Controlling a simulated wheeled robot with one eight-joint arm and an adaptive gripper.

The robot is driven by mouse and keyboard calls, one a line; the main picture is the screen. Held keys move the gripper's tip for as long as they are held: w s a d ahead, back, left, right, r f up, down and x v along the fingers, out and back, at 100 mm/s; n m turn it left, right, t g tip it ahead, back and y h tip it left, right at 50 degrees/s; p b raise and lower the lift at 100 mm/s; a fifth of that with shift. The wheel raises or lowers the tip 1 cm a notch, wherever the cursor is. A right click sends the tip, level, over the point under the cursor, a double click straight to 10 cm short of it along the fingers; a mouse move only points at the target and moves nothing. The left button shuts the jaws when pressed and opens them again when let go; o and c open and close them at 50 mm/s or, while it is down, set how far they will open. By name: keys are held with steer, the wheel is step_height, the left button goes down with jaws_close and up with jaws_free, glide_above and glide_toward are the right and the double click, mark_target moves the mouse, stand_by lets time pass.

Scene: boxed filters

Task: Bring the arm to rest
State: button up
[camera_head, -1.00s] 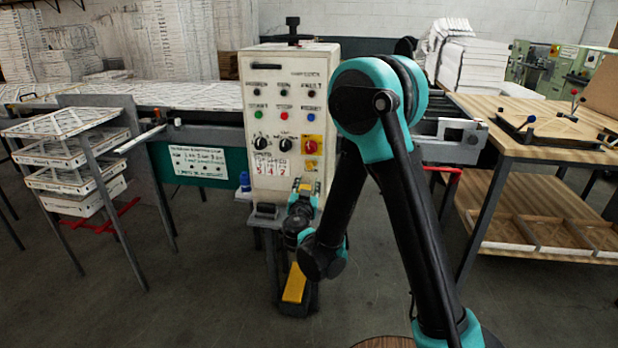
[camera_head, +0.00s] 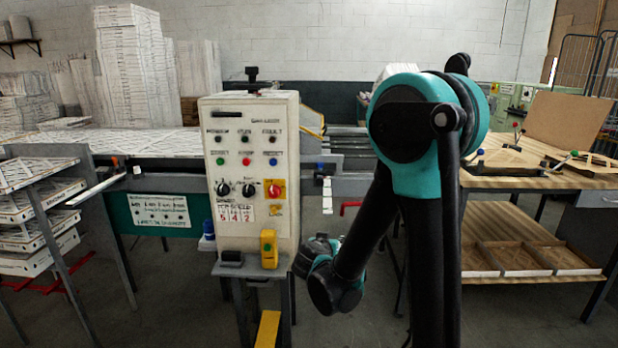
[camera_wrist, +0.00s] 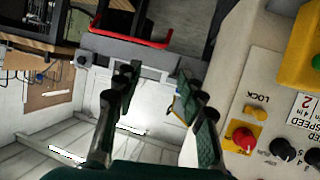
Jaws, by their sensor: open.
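My arm is folded, with its teal and black elbow raised at the right of the head view and the forearm sloping down to the left. My wrist (camera_head: 318,250) is low beside the control box (camera_head: 250,160). My gripper (camera_wrist: 160,92) shows in the wrist view with its two dark fingers spread apart and nothing between them. In the head view its fingers cannot be made out. The control box's panel, with a red knob (camera_wrist: 243,138), is at the right of the wrist view.
A conveyor table (camera_head: 120,143) with a rack of boxed filters (camera_head: 40,235) is on the left. A wooden workbench (camera_head: 478,182) with a lower shelf stands on the right. A yellow pedal (camera_head: 267,330) is on the floor below the box. Open floor shows around these.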

steer(key=s+d+f+g, duration=0.25)
steer(key=s+d, duration=0.25)
steer(key=d, duration=0.3)
steer(key=s+d+f+n+g+y, duration=0.1)
steer(key=s+d+f+g+y, duration=0.1)
steer(key=s, duration=0.7)
steer(key=s+d+f+n+g+y, duration=0.1)
steer(key=s+d+f+g, duration=0.2)
steer(key=s, duration=0.7)
steer(key=shift+f+n+g+y, duration=0.3)
steer(key=shift+f+g+y, duration=0.1)
steer(key=shift+f+g, duration=0.25)
steer(key=shift+d, duration=0.1)
stand_by(0.4)
